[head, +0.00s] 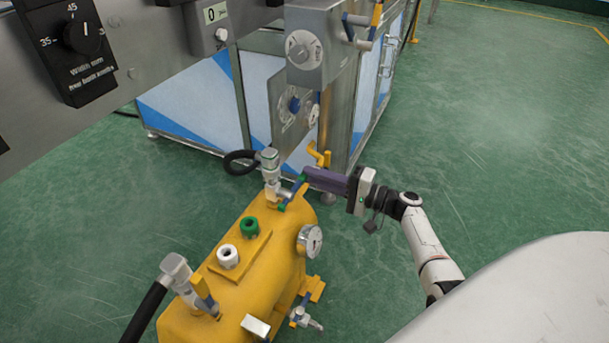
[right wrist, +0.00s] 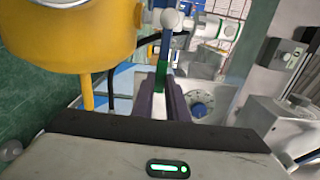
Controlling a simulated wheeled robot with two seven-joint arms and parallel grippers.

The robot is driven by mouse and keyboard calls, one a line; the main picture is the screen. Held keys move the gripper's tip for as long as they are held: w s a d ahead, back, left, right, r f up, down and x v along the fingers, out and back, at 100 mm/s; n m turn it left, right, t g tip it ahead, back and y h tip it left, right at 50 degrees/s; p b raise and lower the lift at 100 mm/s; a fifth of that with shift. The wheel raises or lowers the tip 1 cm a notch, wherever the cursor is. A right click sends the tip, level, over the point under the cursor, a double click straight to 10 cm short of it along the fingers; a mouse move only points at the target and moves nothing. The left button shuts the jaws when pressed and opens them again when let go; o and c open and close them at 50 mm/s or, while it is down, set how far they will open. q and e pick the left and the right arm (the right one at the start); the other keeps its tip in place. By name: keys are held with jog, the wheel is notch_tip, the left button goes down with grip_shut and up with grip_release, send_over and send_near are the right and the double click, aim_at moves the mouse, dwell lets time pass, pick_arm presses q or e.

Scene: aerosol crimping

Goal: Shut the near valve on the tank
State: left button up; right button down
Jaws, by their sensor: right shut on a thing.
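The yellow tank (head: 250,285) stands on the floor at lower centre. A valve (head: 270,170) with a hose rises at its upper end in the head view and has a blue and green lever (head: 298,187). My right gripper (head: 307,178) comes from the right and is shut on this lever. In the right wrist view, the green part of the lever (right wrist: 161,72) sits between the purple fingers (right wrist: 160,100), and the tank (right wrist: 70,35) is at upper left. Another valve (head: 175,268), with a yellow lever, is at the tank's lower-left end. My left gripper is not in view.
A pressure gauge (head: 310,240) sticks out of the tank's right side. A grey machine column (head: 345,110) with dials stands close behind the gripped lever. A control panel (head: 130,60) fills the upper left. Open green floor (head: 500,150) lies to the right.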

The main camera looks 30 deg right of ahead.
jog(key=shift+f, duration=0.1)
jog(key=c, duration=1.7)
grip_release()
jog(key=shift+c, duration=0.2)
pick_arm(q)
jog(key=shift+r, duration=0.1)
